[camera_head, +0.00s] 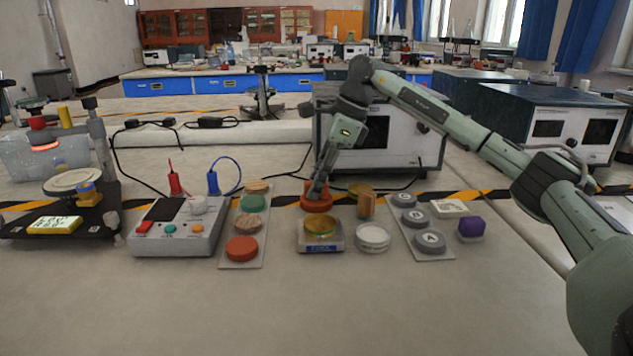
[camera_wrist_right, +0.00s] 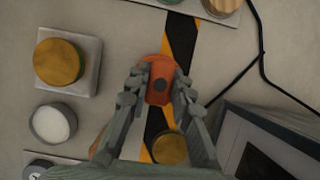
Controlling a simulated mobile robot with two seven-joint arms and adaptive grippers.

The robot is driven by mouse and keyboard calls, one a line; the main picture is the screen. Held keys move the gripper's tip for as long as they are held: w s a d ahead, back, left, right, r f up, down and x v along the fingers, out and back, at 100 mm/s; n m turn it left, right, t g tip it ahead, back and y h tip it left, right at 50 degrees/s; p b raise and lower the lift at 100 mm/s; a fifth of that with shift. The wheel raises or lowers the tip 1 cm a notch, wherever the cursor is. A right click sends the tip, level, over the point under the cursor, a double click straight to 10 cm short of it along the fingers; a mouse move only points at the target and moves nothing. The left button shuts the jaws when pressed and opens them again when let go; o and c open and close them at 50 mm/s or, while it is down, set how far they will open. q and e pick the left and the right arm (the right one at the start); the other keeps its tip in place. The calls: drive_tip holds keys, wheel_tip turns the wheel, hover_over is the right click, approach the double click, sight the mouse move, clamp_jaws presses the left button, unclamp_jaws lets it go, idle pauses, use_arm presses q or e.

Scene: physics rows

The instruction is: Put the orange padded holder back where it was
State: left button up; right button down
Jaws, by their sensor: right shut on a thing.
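The orange padded holder (camera_head: 317,205) is behind the small scale, by the black-and-orange floor tape on the bench. In the right wrist view it is the orange piece with a dark round spot (camera_wrist_right: 160,70), between the two fingers. My right gripper (camera_head: 318,188) points down from above and is shut on it; in the wrist view its fingertips (camera_wrist_right: 160,90) press its two sides. I cannot tell if the holder touches the bench. My left gripper is not in view.
The scale (camera_head: 320,245) with a gold disc is in front of the holder. A wooden cylinder (camera_head: 366,204) and a white-lidded dish (camera_head: 372,239) stand to its right. A strip of colored discs (camera_head: 241,262) lies left. A big instrument box (camera_head: 385,140) stands behind. The front bench is bare.

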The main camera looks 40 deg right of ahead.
drive_tip(key=c, duration=1.3)
unclamp_jaws()
drive_tip(key=shift+c, duration=0.2)
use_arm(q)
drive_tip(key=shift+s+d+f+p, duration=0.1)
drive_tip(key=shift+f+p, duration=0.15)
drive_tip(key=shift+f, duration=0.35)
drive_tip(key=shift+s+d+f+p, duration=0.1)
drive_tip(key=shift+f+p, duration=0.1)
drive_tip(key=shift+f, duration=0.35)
use_arm(e)
drive_tip(key=v, duration=1.2)
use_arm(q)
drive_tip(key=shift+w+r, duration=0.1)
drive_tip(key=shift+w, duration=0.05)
use_arm(e)
drive_tip(key=shift+r, duration=0.1)
